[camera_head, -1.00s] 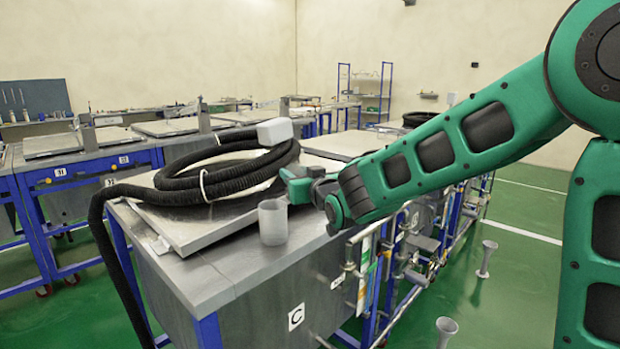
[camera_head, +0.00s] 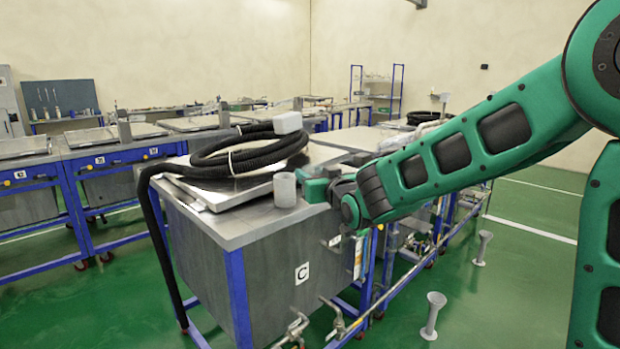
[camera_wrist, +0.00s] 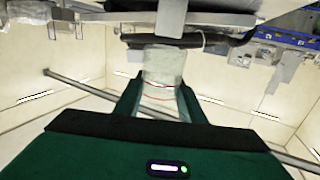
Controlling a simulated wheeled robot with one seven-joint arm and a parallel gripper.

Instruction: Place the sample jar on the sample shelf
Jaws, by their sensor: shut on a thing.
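The sample jar (camera_head: 285,189) is a pale, translucent cup. It appears upright at the near right part of the steel bench top marked C; I cannot tell whether it touches the surface. My gripper (camera_head: 312,188) is level with it, reaching from the right, and is shut on it. In the wrist view the jar (camera_wrist: 163,72) sits between the two green fingers (camera_wrist: 160,98). A rack with blue posts (camera_head: 402,92), perhaps the sample shelf, stands far off by the back wall with small items on it.
A coiled black hose (camera_head: 235,165) with a white end block (camera_head: 288,122) lies on a lid behind the jar and hangs down the bench's left side. Pipes and valves (camera_head: 335,318) stick out at the front. Grey flared stands (camera_head: 433,315) are on the green floor to the right.

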